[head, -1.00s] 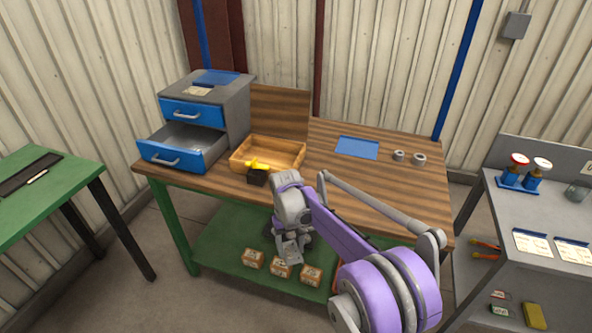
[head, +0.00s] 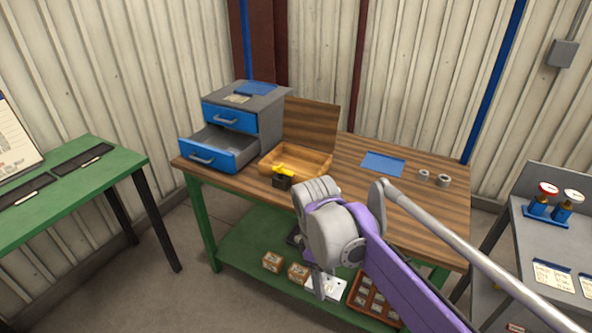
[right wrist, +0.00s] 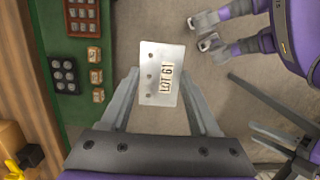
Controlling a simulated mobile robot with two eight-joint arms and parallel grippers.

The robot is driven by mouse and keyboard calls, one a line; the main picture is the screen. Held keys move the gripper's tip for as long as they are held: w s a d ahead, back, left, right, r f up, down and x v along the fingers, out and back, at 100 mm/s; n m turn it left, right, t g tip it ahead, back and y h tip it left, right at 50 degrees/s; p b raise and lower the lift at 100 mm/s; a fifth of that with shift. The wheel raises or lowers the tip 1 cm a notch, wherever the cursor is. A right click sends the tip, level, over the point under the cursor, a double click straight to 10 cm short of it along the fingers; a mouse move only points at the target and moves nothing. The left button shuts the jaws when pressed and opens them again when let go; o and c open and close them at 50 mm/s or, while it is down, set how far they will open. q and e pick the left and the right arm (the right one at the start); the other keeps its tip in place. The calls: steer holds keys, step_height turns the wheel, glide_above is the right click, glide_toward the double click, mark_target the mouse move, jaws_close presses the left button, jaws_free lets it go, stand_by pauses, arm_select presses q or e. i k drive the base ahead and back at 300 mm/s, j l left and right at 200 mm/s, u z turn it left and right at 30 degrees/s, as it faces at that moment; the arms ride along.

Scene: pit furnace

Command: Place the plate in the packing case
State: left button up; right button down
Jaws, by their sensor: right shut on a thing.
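The plate (right wrist: 160,76) is a thin pale metal sheet with holes and a "LOT 61" label. My right gripper (right wrist: 160,95) is shut on its edges, one finger on each side. In the head view the plate (head: 327,288) shows beside my right gripper (head: 318,285), low at the bench's front and in front of the lower shelf. The packing case (head: 318,172) looks to be the open wooden box on the bench top, its lid standing up behind. It is above and left of the plate. My left gripper is not visible in the head view.
A black-and-yellow object (head: 283,178) sits at the case's front edge. A blue drawer unit (head: 230,118) with its lower drawer open stands left of the case. Small boxes (head: 272,262) and a compartment tray (head: 372,298) are on the green lower shelf (head: 240,245). The bench top (head: 425,215) has free room.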

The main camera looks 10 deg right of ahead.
mark_target(296, 169)
steer(key=i, duration=2)
